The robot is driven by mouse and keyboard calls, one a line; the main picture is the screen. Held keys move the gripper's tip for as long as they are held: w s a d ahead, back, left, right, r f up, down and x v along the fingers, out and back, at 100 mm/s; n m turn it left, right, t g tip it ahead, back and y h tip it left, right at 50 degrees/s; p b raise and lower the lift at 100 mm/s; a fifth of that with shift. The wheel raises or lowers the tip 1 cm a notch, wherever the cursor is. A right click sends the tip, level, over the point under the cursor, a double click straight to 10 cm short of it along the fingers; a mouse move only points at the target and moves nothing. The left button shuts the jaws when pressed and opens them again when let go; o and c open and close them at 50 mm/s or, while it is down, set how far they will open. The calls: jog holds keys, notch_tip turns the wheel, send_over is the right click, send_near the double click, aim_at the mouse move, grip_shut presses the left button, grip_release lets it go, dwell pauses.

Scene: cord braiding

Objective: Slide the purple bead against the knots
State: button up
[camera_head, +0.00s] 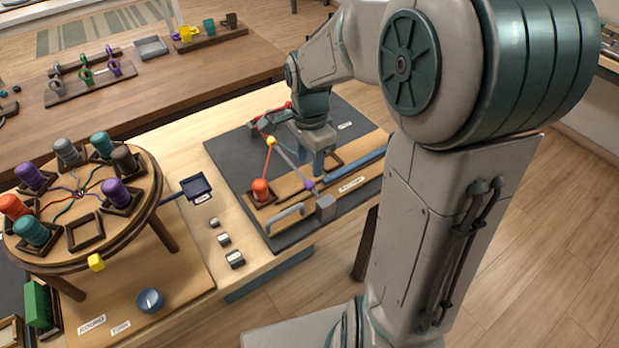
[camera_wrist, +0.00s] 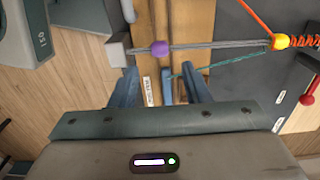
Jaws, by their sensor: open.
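The purple bead (camera_head: 309,185) sits on a grey cord (camera_wrist: 220,44) stretched over the wooden board on the dark mat. In the wrist view the purple bead (camera_wrist: 160,48) is near the cord's left end, a little right of a grey block (camera_wrist: 117,50). A yellow bead (camera_wrist: 281,42) is at the cord's other end, with an orange coil, possibly the knots (camera_wrist: 306,40), beyond it. My gripper (camera_wrist: 158,78) is open and empty. Its fingers point down near the purple bead, which lies ahead of the gap between them, apart from both.
An orange spool (camera_head: 260,190) stands on the board, its cord running to the yellow bead. A teal cord (camera_wrist: 220,63) crosses near my right finger. A grey handle (camera_head: 286,218) lies at the board's front. The round spool stand (camera_head: 135,225) is at the left.

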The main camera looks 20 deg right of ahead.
aim_at(310, 182)
notch_tip(310, 182, down, 7)
dwell(0.3)
grip_shut()
